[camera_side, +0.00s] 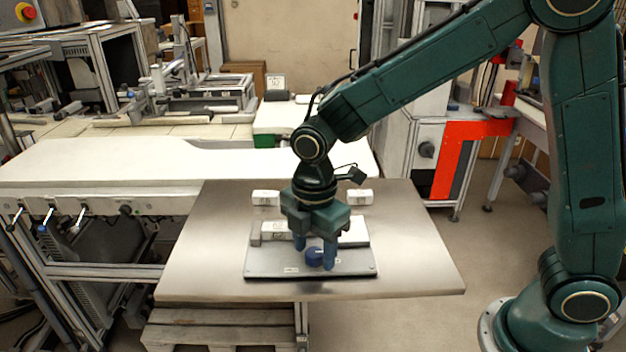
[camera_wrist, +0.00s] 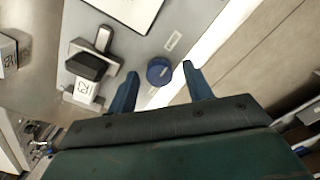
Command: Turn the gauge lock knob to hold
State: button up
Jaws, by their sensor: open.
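The gauge lock knob is a round dark blue knob (camera_side: 314,257) on a flat grey plate (camera_side: 350,268) in the side view. It also shows in the wrist view (camera_wrist: 160,71), with a small white label beside it. My gripper (camera_side: 314,252) points down over the plate, its blue fingers open on either side of the knob. In the wrist view the fingers (camera_wrist: 158,84) stand apart, and the knob lies between and slightly beyond their tips. I cannot tell whether either finger touches it. A grey and black gauge block (camera_wrist: 88,67) with a white label stands on the plate.
The plate lies on a metal table (camera_side: 210,260) with its front edge close. The table's left and right sides are clear.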

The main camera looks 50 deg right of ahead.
jog(key=shift+c, duration=0.2)
jog(key=c, duration=0.9)
jog(key=shift+c, duration=0.2)
